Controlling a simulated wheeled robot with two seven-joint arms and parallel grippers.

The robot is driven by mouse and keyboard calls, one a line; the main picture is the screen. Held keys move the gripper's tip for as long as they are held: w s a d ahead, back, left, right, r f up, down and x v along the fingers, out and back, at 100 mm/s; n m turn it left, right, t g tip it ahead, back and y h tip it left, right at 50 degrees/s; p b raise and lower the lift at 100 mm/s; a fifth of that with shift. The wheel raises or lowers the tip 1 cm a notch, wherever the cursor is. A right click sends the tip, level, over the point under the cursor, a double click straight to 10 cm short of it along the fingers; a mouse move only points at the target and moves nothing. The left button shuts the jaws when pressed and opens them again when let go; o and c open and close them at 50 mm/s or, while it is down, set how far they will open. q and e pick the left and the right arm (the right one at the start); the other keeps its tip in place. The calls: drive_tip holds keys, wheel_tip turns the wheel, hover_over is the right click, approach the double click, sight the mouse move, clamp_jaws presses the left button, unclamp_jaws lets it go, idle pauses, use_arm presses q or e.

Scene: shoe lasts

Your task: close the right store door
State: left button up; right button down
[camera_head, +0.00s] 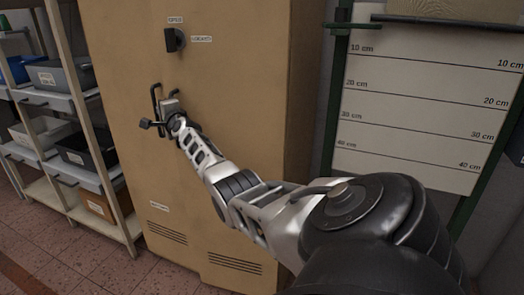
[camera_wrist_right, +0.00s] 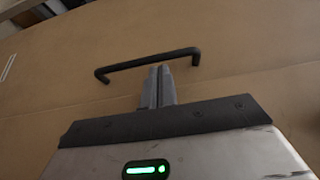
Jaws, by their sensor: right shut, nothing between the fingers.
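The store door is the tan front panel (camera_head: 225,130) of a tall cabinet in the head view, upright, and it fills the right wrist view (camera_wrist_right: 60,85). I cannot tell whether it is fully closed. Its black bar handle (camera_head: 154,96) shows at the upper left of the panel and across the upper middle of the right wrist view (camera_wrist_right: 130,62). My right gripper (camera_head: 162,112) is shut and empty, with its fingertips (camera_wrist_right: 159,70) close to the handle bar. I cannot tell whether they touch it. My left gripper is out of view.
A black knob (camera_head: 174,40) with small labels sits above the handle. A shelf rack with bins (camera_head: 75,100) stands close on the left. A white board with centimetre lines (camera_head: 420,110) on a green frame stands at the right. Tiled floor (camera_head: 80,260) shows below.

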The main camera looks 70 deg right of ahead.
drive_tip(key=shift+w+d, duration=0.1)
drive_tip(key=shift+d, duration=0.3)
idle(0.4)
